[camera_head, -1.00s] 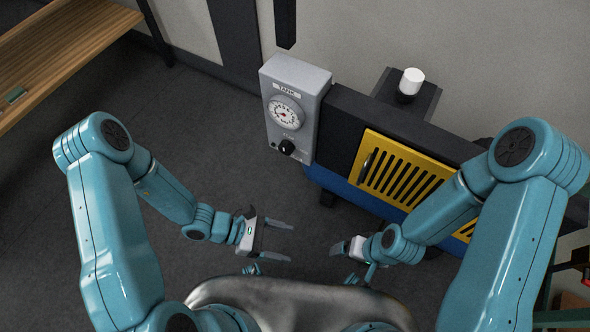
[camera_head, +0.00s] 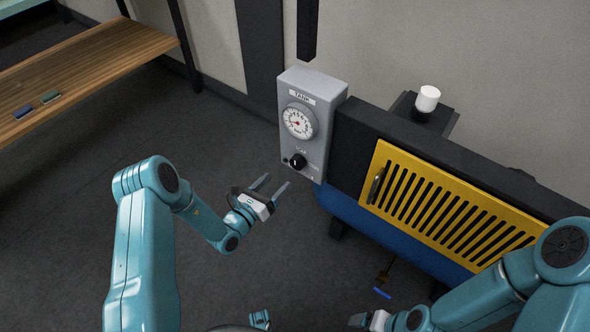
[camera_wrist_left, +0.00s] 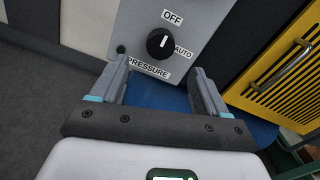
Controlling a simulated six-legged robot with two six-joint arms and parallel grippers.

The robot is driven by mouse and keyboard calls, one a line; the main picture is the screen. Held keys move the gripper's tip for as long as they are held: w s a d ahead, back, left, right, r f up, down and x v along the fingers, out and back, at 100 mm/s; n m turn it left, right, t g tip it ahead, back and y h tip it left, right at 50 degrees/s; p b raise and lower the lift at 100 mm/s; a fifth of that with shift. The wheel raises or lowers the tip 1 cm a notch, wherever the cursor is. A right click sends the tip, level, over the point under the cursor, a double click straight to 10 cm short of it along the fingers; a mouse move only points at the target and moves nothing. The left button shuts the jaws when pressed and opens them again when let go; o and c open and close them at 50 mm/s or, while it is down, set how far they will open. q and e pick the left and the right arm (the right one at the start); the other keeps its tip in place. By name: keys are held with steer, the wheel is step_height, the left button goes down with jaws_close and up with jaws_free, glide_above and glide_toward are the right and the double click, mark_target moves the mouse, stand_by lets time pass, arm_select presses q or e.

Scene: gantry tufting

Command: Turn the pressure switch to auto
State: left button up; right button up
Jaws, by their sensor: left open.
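The pressure switch is a round black knob (camera_head: 298,161) low on the grey TANK box (camera_head: 312,85). In the left wrist view the knob (camera_wrist_left: 160,43) sits between an OFF label (camera_wrist_left: 172,17) above, an AUTO label (camera_wrist_left: 183,53) at its right and a PRESSURE label (camera_wrist_left: 148,68) below. Its white mark seems to point up toward OFF. My left gripper (camera_head: 273,186) is open and empty, in front of and below the knob, apart from it. My right gripper (camera_head: 370,320) is at the bottom edge, partly cut off, and its jaws are unclear.
A pressure gauge (camera_head: 299,121) sits above the knob. Right of the box is a yellow slotted panel (camera_head: 440,205) with a handle. A wooden bench (camera_head: 90,68) stands at left. Dark floor between is clear.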

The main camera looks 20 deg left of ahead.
mark_target(295, 165)
arm_select(q)
steer(key=b+x, duration=0.1)
steer(key=x, duration=0.8)
steer(key=shift+w+f+b, duration=0.1)
steer(key=shift+b, duration=0.2)
steer(key=shift+c, duration=0.2)
steer(key=c, duration=1)
